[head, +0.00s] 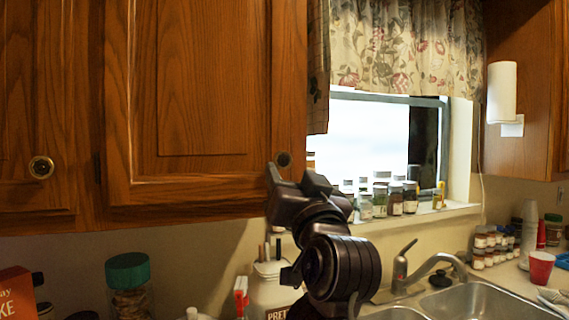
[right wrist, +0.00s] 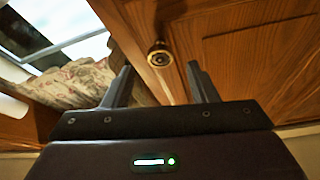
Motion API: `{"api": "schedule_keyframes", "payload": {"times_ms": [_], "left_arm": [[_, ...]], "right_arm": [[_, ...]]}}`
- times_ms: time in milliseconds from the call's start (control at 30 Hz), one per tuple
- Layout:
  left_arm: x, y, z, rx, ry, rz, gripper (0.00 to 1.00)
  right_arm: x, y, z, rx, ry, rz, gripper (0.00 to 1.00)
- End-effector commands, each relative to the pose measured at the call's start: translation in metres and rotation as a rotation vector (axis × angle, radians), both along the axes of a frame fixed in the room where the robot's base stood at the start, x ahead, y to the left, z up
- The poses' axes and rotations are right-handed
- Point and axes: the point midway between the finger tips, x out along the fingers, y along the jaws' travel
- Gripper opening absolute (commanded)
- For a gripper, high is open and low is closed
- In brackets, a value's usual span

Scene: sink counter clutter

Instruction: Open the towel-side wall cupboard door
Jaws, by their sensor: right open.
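The wooden wall cupboard door (head: 200,80) left of the window is shut. Its round brass knob (head: 284,160) is near the door's lower right corner and also shows in the right wrist view (right wrist: 160,55). My right gripper (head: 287,178) is open and empty, just below the knob in the head view. In the right wrist view the knob appears between the two spread fingertips (right wrist: 162,76), with neither finger visibly touching it. My left gripper is not in view.
A dark cloth (head: 317,70) hangs beside the cupboard by the curtain (head: 405,45). Another door's knob (head: 41,167) is at left. A paper towel roll (head: 502,92) hangs at right. Jars (head: 395,198) line the sill; the faucet (head: 425,268) and a green-lidded jar (head: 128,280) are below.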

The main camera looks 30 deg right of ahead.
Motion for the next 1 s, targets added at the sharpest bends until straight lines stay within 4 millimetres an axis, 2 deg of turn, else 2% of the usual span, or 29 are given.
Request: {"api": "schedule_keyframes", "payload": {"times_ms": [300, 700, 1000], "left_arm": [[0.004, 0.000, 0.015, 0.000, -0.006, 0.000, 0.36], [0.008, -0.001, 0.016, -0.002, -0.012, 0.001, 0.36], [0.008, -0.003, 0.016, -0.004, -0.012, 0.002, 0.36]], "right_arm": [[0.036, -0.013, 0.017, 0.001, 0.001, -0.002, 0.53], [0.044, -0.014, 0.019, -0.002, 0.000, 0.000, 0.53], [0.043, -0.014, 0.019, -0.002, 0.001, -0.001, 0.15]]}}
